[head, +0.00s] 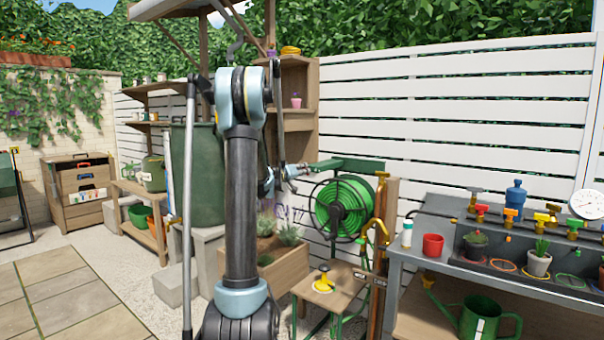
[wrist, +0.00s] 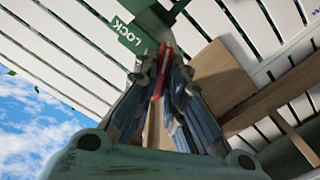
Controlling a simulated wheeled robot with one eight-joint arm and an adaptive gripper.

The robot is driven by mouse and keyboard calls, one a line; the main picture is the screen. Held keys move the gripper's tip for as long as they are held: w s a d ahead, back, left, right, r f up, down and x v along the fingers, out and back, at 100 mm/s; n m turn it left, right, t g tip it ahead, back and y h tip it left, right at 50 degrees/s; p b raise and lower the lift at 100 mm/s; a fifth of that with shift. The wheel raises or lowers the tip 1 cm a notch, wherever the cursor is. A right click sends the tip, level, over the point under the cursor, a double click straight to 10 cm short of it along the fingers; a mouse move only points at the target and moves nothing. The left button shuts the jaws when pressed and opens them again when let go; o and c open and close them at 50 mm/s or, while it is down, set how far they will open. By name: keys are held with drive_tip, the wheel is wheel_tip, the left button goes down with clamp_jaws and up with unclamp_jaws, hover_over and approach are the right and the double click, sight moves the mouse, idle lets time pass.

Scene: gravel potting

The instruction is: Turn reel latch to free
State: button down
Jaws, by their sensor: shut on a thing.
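The hose reel (head: 343,207), with a coiled green hose, hangs under a green bracket (head: 350,164) beside a wooden post. My gripper (head: 294,174) is at the left end of that bracket, partly hidden behind my arm. In the wrist view, my gripper (wrist: 164,78) is shut on a narrow red latch lever (wrist: 162,66). The lever runs up between the fingers toward the green bracket. A green plate (wrist: 129,34) marked "LOCK" is just left of the lever's upper end. No other position label is readable. The latch is too small to make out in the head view.
A wooden stool (head: 329,294) stands below the reel. At right, a grey workbench (head: 428,264) carries a red pot (head: 433,245), small plants and several coloured valves. A wooden planter (head: 288,263) and white slatted fence (head: 455,115) are close behind. Paving at lower left is clear.

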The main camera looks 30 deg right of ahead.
drive_tip(key=n, duration=1.2)
drive_tip(key=shift+w+a+f, duration=0.25)
drive_tip(key=shift+w+a, duration=0.05)
idle(0.3)
drive_tip(key=c, duration=1.7)
unclamp_jaws()
drive_tip(key=shift+f, duration=0.1)
drive_tip(key=shift+o, duration=0.2)
drive_tip(key=shift+d, duration=0.1)
